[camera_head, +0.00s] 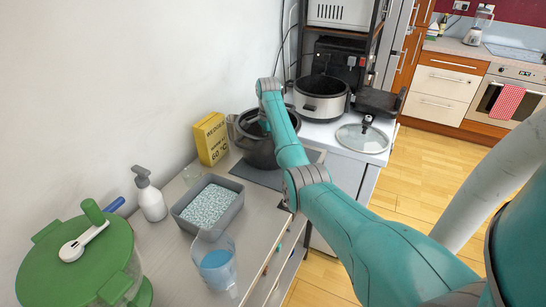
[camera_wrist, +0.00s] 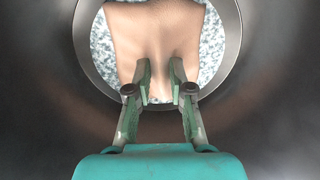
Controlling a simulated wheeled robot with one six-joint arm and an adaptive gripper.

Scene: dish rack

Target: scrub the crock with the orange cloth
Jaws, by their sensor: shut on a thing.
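The crock (camera_head: 262,156) is a dark grey pot on a dark mat on the counter, by the yellow box. My arm reaches down into its mouth, and my gripper is hidden there in the head view. In the wrist view, dark curved walls surround my gripper (camera_wrist: 160,88). It is shut on the cloth (camera_wrist: 150,28), which looks tan-orange and hangs out ahead of the fingertips. A round floor (camera_wrist: 212,50) with white and blue-grey speckles shows past the cloth. I cannot tell whether the cloth touches it.
A slow cooker (camera_head: 321,106) stands behind, with a glass lid (camera_head: 362,139) beside it.

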